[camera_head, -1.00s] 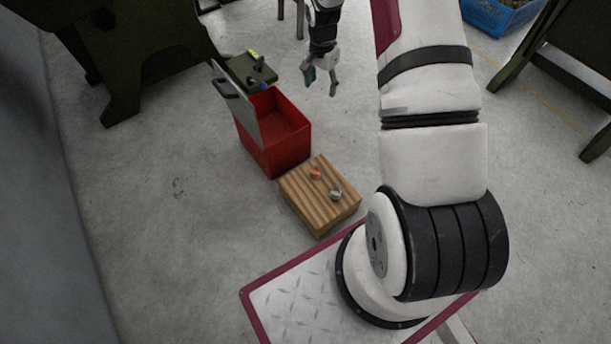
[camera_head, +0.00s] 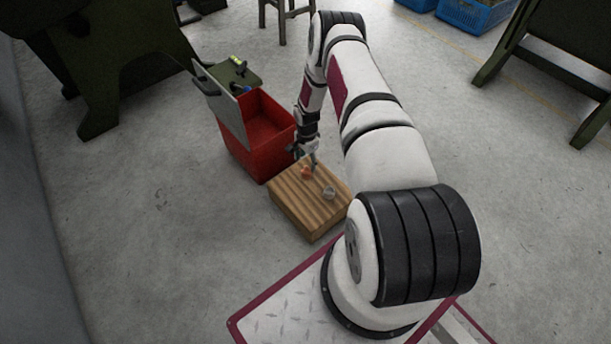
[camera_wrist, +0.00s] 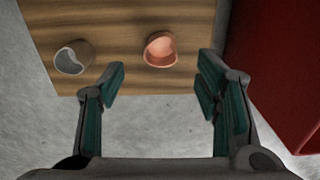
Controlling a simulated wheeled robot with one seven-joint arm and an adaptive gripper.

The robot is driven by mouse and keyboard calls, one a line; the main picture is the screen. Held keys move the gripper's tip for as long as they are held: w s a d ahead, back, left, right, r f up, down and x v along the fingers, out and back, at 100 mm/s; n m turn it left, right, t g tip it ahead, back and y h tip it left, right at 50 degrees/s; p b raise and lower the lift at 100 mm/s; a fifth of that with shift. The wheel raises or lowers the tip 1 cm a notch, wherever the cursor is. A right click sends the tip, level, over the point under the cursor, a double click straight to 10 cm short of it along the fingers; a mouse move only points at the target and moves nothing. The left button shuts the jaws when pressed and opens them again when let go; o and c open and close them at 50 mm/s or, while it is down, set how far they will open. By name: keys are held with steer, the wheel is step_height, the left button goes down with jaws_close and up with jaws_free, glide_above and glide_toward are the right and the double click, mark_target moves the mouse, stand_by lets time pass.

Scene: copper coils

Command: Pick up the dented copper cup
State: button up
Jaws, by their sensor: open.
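A small copper cup (camera_wrist: 160,50) lies on the wooden block (camera_wrist: 120,18) in the wrist view, its opening partly visible. In the head view the copper cup (camera_head: 306,171) is on the block's far part, close to my gripper (camera_head: 306,156). A grey cup-like piece (camera_wrist: 72,57) lies to its left in the wrist view; it also shows in the head view (camera_head: 328,193). In the wrist view my gripper (camera_wrist: 160,82) is open and empty, with the copper cup ahead of the gap between its fingers. I cannot make out a dent clearly.
A red box (camera_head: 262,125) with a raised grey lid (camera_head: 222,105) stands directly beside the block. It shows at the right of the wrist view (camera_wrist: 285,75). Bare concrete floor (camera_head: 170,215) lies left of the block.

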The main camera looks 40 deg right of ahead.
mark_target(307, 170)
steer(key=shift+w+d+f+b, duration=0.1)
steer(key=shift+f+b, duration=0.8)
steer(key=shift+f, duration=1.05)
steer(key=shift+w+f+b, duration=0.1)
steer(key=shift+f+b, duration=0.8)
steer(key=shift+f, duration=1.05)
steer(key=c, duration=1.2)
